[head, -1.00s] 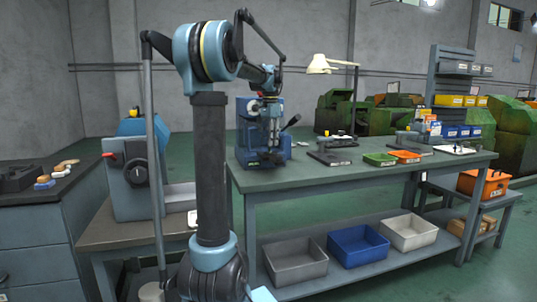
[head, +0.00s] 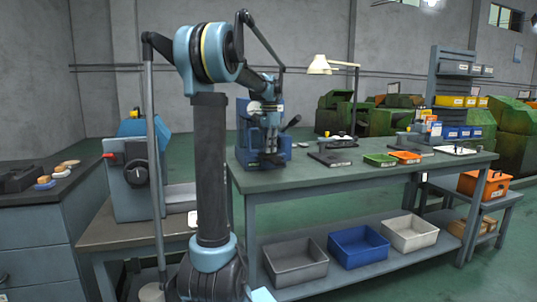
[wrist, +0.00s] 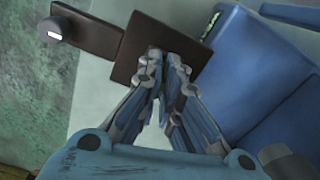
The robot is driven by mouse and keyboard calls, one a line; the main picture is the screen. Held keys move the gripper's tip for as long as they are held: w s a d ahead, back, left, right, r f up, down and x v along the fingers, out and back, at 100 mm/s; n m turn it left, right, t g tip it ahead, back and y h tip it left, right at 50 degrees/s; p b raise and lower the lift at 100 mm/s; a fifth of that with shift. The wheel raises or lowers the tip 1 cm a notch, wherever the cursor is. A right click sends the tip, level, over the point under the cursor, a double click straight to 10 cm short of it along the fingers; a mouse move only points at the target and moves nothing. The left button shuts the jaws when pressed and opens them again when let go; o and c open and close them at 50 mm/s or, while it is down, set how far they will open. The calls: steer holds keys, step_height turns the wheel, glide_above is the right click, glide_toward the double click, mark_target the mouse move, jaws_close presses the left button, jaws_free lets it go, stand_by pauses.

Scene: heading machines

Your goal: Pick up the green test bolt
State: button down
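I cannot make out the green test bolt in either view. My gripper (head: 270,150) points down in front of the blue bench machine (head: 244,150) on the long workbench (head: 300,178). In the wrist view its fingers (wrist: 164,62) converge over a dark brown plate (wrist: 135,55), beside the machine's blue body (wrist: 270,90). The fingertips look close together. I cannot tell whether they are shut or whether anything is between them.
A lever (head: 291,122) sticks out from the machine's right side. Grey (head: 295,272), blue (head: 358,255) and white (head: 410,240) bins stand below.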

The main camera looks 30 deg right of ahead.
steer(key=shift+r, duration=0.1)
step_height(320, 180, up, 18)
stand_by(0.5)
steer(key=shift+a, duration=0.1)
